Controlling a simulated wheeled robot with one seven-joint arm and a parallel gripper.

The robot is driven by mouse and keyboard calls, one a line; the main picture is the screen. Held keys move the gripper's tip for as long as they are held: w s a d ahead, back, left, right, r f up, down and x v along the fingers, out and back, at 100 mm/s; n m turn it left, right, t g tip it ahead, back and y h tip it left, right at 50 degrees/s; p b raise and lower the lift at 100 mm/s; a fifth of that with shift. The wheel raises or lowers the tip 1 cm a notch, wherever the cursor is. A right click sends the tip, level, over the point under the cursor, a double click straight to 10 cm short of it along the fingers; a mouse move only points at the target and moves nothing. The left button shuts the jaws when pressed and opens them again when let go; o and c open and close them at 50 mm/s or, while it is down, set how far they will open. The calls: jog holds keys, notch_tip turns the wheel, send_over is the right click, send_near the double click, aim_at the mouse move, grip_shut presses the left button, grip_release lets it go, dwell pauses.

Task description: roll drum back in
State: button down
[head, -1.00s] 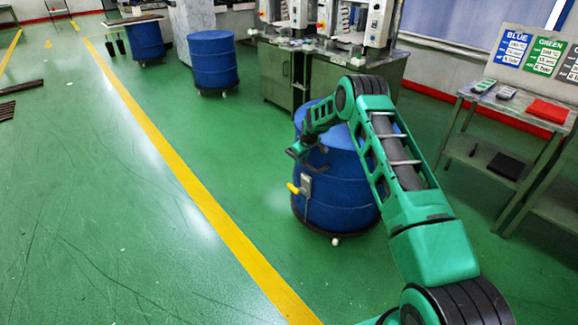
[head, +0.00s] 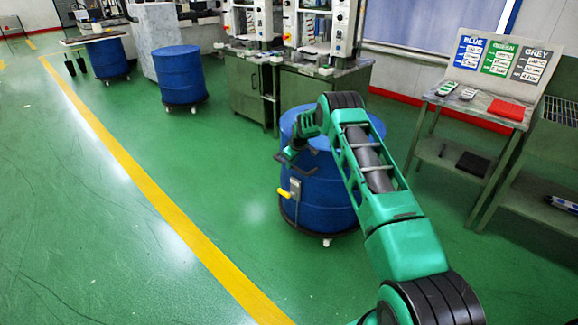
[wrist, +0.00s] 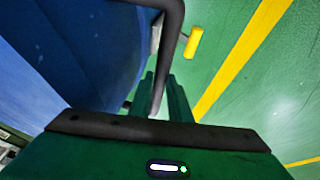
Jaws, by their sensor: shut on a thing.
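The near blue drum (head: 335,195) stands upright on a dark wheeled base on the green floor. A grey box with a yellow lever (head: 284,192) shows low on its left side. My gripper (head: 293,150) is at the drum's upper left side, at a dark bar handle. In the wrist view the drum (wrist: 85,65) fills the left. The dark bar (wrist: 174,35) runs down between my gripper's green fingers (wrist: 160,95), which are shut on it. The yellow lever (wrist: 193,42) hangs past the bar. The exact finger contact is partly hidden.
Machines on green cabinets (head: 250,88) stand behind the drum. Another blue drum (head: 180,76) is farther back left. A bench (head: 427,115) with trays, a red cloth and colour boards stands right. A yellow floor line (head: 150,195) runs along the left; floor there is clear.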

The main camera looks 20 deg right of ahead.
jog(key=c, duration=1.6)
grip_release()
jog(key=shift+w+d, duration=0.25)
jog(key=shift+d, duration=0.05)
jog(key=shift+c, duration=0.2)
jog(key=shift+s, duration=0.1)
jog(key=shift+a+r, duration=0.1)
jog(key=v, duration=1)
jog(key=shift+r, duration=0.2)
jog(key=shift+s, duration=0.2)
jog(key=s+d+r+m+g+h, duration=0.1)
jog(key=s+r+m, duration=0.2)
jog(key=s+r, duration=0.95)
jog(key=s+d+r+m+g, duration=0.1)
jog(key=s+r+m+g, duration=0.15)
jog(key=s+r, duration=1.05)
jog(key=s+a+m+g, duration=0.1)
jog(key=s+a+m, duration=0.2)
jog(key=s, duration=1.7)
jog(key=s+a+f+m+y, duration=0.1)
jog(key=s+a+m, duration=0.2)
jog(key=s, duration=1.7)
jog(key=shift+s+a+f+g, duration=0.2)
jog(key=shift+s+a+g, duration=0.15)
jog(key=shift+a, duration=0.85)
